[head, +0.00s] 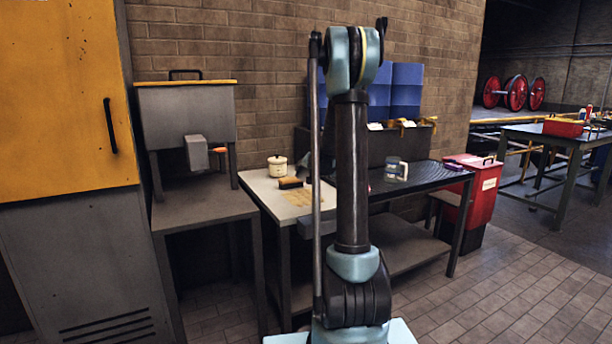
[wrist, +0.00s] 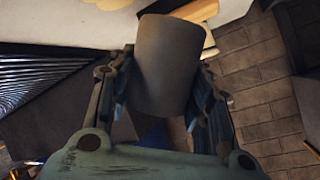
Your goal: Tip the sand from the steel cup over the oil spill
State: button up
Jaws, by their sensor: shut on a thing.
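In the wrist view, the grey steel cup (wrist: 167,65) is between the two fingers of my gripper (wrist: 160,85), which is shut on it. I see the cup's smooth side; its opening and any sand inside do not show. The cup appears over or beside the edge of a pale table top (wrist: 50,30). In the head view, my arm's upright links hide the gripper and the cup. A tan, brownish patch (head: 298,197) lies on the pale table top (head: 262,187); I cannot tell whether it is the oil spill.
A cream lidded pot (head: 277,167) and a brown brush-like object (head: 290,183) stand near the patch. A mug-like container (head: 396,170) sits on the dark ribbed bench (head: 430,177). A red bin (head: 480,190) stands right of it. The tiled floor (head: 520,290) at front right is clear.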

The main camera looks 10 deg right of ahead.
jog(key=n+h, duration=0.1)
jog(key=r+n+t+h, duration=0.1)
jog(key=shift+a+r+n+t, duration=0.1)
jog(key=shift+r+n+t, duration=0.2)
jog(key=shift+r+n+t+h, duration=0.3)
jog(key=shift+r+n+h, duration=0.1)
jog(key=shift+n+h, duration=0.35)
dwell(0.4)
